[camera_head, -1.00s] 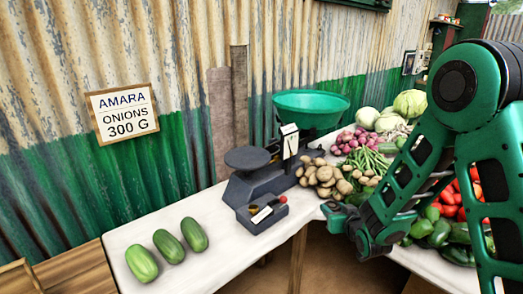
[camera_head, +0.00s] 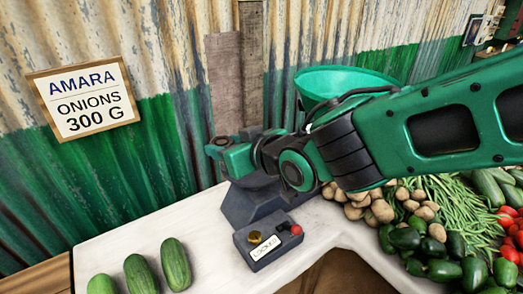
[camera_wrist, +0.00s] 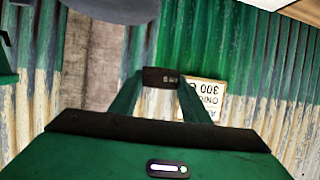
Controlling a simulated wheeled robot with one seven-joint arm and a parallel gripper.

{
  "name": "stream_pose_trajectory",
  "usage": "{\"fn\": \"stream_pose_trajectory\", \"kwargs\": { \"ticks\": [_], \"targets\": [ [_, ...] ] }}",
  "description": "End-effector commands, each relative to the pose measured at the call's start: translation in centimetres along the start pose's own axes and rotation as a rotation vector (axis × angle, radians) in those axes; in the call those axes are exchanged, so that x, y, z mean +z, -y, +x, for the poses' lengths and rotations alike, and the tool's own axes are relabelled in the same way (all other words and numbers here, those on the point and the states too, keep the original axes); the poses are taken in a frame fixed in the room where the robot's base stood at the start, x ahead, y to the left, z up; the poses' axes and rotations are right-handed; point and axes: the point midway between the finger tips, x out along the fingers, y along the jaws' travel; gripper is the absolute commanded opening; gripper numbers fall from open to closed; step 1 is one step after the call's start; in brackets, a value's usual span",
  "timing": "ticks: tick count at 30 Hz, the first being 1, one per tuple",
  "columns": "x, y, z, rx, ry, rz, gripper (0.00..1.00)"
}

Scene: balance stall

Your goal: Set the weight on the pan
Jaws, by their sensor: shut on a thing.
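My gripper (camera_head: 218,146) is above the scale (camera_head: 250,203), at its left end, in the head view. In the wrist view its two fingers (camera_wrist: 160,82) are closed on a small dark block with pale marks, the weight (camera_wrist: 160,76). The weight is hard to make out in the head view. The flat dark pan is hidden behind my gripper there; a dark grey rounded edge at the top of the wrist view looks like the pan (camera_wrist: 112,8). It appears apart from the weight. The green bowl (camera_head: 335,83) is partly behind my arm.
The scale's front box carries a "LOCKED" label, a brass knob (camera_head: 255,237) and a red knob (camera_head: 296,229). Several cucumbers (camera_head: 140,272) lie at the front left. Potatoes (camera_head: 370,208) and other vegetables fill the right. A sign (camera_head: 85,103) reads onions 300 G. Bare white tabletop (camera_head: 125,240) lies left.

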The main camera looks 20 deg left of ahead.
Motion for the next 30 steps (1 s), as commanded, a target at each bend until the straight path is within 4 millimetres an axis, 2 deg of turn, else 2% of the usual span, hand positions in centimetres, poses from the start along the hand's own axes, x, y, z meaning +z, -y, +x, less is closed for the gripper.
{"fn": "stream_pose_trajectory", "kwargs": {
  "ticks": [2, 5, 21, 24, 30],
  "targets": [
    [-0.4, 0.7, -0.4, -0.011, -0.002, -0.005, 0.04],
    [-0.2, 0.2, -0.3, -0.012, 0.0, -0.005, 0.04],
    [4.2, -9.0, 4.0, -0.01, 0.0, -0.002, 0.04],
    [4.7, -9.9, 4.4, -0.012, 0.0, -0.003, 0.04],
    [5.2, -10.3, 4.9, -0.015, -0.001, -0.006, 0.04]
  ]
}}
